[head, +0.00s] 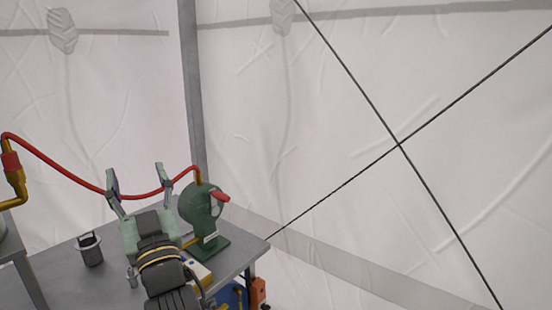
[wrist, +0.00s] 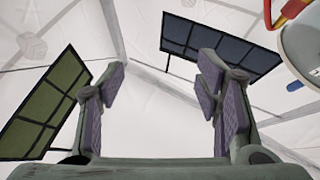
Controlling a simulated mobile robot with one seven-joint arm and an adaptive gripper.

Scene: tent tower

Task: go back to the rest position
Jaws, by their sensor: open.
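My gripper (head: 139,182) is open, with its two fingers spread wide apart and pointing upward above the grey table (head: 58,272) in the head view. Nothing shows between the fingers. In the wrist view my gripper (wrist: 165,95) is also open and empty, with purple-grey pads against the tent ceiling. A red hose (head: 60,168) passes behind the fingers in the head view. A green pump-like device (head: 201,205) with a red handle stands on the table just right of my gripper.
A small dark metal cup (head: 90,250) stands on the table to the left. A brass pipe fitting (head: 14,178) is at the far left. A grey pole (head: 190,80) rises behind the table. Dark cables cross before the white tent wall (head: 330,120). Window panels (wrist: 222,48) show overhead.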

